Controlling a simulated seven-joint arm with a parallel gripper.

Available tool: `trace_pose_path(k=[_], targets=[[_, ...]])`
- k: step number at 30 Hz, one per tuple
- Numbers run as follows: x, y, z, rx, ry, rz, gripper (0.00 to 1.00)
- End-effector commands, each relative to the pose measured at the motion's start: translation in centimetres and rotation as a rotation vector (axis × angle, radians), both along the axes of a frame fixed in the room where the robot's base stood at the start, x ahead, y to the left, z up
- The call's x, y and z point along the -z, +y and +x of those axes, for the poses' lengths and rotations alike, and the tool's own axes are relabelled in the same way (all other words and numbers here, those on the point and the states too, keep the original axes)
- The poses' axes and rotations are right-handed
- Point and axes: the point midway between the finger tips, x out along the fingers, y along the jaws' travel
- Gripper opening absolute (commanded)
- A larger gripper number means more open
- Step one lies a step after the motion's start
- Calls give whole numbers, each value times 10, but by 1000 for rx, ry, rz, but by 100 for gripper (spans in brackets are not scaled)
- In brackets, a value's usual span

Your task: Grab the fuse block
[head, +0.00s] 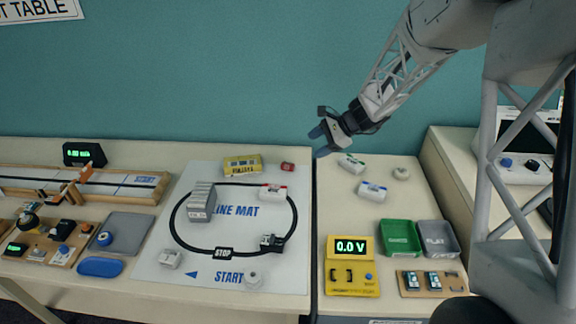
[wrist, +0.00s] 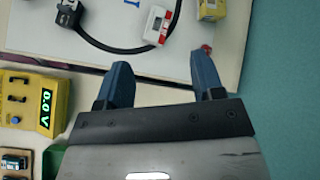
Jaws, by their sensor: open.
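No label that I can read marks the fuse block, so I cannot tell which small block it is. A white block with red ends (head: 273,193) lies on the line mat, and it also shows in the wrist view (wrist: 158,24), beyond my fingertips. A white block with blue (head: 372,191) and a white block with green (head: 351,163) lie on the right table. My gripper (head: 322,138) is above the back of the tables, near the gap between them. Its two blue fingers (wrist: 165,78) are apart with nothing between them.
The line mat (head: 180,225) holds a grey block (head: 201,202), a yellow box (head: 243,165) and a dark block (head: 271,243). A yellow meter (head: 352,282), green bin (head: 400,251) and grey bin (head: 437,254) stand at the right table's front. A teal wall is behind.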

Motion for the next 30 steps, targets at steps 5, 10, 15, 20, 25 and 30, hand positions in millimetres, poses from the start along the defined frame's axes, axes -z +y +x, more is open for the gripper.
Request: trace_pose_path(k=[5, 10, 15, 20, 25, 30], targets=[[34, 9, 37, 82, 73, 70, 62], [66, 17, 70, 163, 141, 137, 62], [102, 24, 101, 245, 210, 202, 62], [138, 29, 128, 323, 274, 263, 62], [171, 34, 152, 393, 332, 320, 62], [193, 36, 165, 437, 367, 354, 62]])
